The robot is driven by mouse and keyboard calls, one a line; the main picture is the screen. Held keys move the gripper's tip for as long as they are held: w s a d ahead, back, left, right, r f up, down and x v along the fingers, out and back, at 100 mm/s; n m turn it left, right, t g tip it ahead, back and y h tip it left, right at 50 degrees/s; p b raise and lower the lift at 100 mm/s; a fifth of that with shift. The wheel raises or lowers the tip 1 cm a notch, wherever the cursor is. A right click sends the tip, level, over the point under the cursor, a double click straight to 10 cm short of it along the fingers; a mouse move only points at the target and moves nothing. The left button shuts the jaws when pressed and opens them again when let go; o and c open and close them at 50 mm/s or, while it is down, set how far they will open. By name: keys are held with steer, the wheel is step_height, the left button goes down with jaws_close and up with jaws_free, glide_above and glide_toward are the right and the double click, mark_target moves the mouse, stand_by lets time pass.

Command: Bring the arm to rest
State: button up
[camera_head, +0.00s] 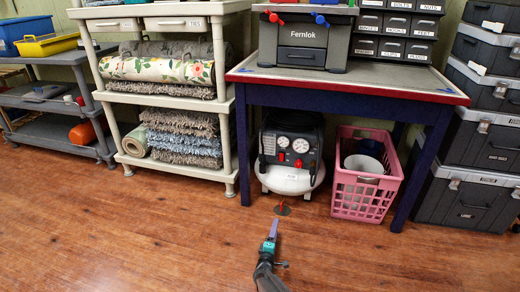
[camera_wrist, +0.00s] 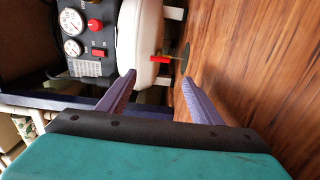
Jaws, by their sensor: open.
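My gripper (camera_head: 273,229) is low over the wooden floor in the head view, in front of the air compressor. In the wrist view its two purple fingers (camera_wrist: 158,98) are apart with nothing between them. The white and black air compressor (camera_head: 289,160) stands under the table, and its gauges and white tank (camera_wrist: 143,45) show in the wrist view. A small red-handled part (camera_head: 281,209) is at the base of the compressor, beyond the fingertips; it also shows in the wrist view (camera_wrist: 160,59).
A blue-legged table (camera_head: 243,150) bears a Fernlok box (camera_head: 303,55) and drawer units. A pink basket (camera_head: 365,190) stands right of the compressor. A beige shelf (camera_head: 98,97) with rugs is left, dark toolboxes (camera_head: 470,200) right. The floor (camera_head: 150,240) in front is clear.

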steer(key=s+d+r+m+g+h+p, duration=0.1)
steer(key=s+d+r+m+h+p, duration=0.1)
steer(key=d+r+p, duration=0.45)
steer(key=s+d+r+m+g+h+p, duration=0.1)
steer(key=s+d+r+p, duration=0.2)
steer(key=r+p, duration=0.7)
steer(key=s+d+r+m+g+h+p, duration=0.2)
steer(key=s+d+r+m+g+p, duration=0.25)
steer(key=s+d+p, duration=0.35)
steer(key=s+d+r+m+g+h+p, duration=0.1)
steer(key=s+d+r+m+g+p, duration=0.45)
steer(key=s, duration=0.45)
steer(key=s+a+r+m+g+y+p, duration=0.1)
steer(key=s+r+g+y+p, duration=0.15)
steer(key=s+p, duration=0.45)
steer(key=s+a+r+m+g+y+p, duration=0.15)
steer(key=s+g, duration=0.25)
steer(key=s, duration=0.6)
steer(key=s+a+n+g+y+p, duration=0.1)
steer(key=s+a+g+y, duration=0.3)
steer(key=s+a+y, duration=0.3)
steer(key=s+a, duration=0.5)
steer(key=a, duration=0.3)
steer(key=shift+s+a+r+y+p, duration=0.2)
steer(key=shift+a+r+y+p, duration=0.1)
steer(key=shift+a+r+p, duration=0.05)
